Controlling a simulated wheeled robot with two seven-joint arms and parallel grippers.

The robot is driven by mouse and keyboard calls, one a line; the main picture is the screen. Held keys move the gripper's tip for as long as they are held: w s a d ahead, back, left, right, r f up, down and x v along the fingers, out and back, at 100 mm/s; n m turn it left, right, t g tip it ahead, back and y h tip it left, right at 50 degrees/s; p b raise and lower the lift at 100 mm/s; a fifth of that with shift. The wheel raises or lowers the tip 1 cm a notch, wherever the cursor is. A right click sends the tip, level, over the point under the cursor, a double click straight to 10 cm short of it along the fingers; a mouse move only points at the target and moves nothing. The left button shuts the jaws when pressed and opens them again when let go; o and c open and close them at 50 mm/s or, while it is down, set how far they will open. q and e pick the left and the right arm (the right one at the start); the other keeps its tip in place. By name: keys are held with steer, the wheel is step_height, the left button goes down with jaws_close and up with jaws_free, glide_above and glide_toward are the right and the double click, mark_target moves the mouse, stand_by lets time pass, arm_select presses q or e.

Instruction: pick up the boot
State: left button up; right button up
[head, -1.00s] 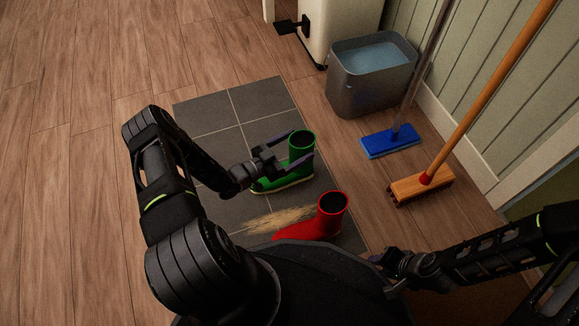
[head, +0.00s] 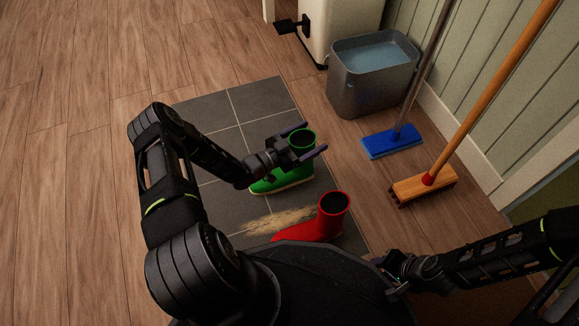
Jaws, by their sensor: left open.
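A green boot (head: 277,182) stands on the grey tiles, its open top towards the right. A red boot (head: 322,221) stands nearer to me on the same tiles. My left gripper (head: 314,139) is open over the green boot's shaft, with one finger on the far side of its opening and the other on the near side in the picture. It hides part of the shaft, and I cannot tell whether the fingers touch it. My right gripper (head: 392,268) is low at the right, away from both boots, and its fingers are unclear.
Straw-coloured debris (head: 275,220) lies between the boots on the tile patch (head: 205,115). A grey bucket of water (head: 372,80), a blue mop (head: 392,142) and an orange broom (head: 422,188) stand along the right wall. A white bin (head: 340,25) is at the back. The wooden floor on the left is clear.

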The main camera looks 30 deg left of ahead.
arm_select(q)
steer(key=shift+c, duration=0.5)
jaws_close()
stand_by(0.5)
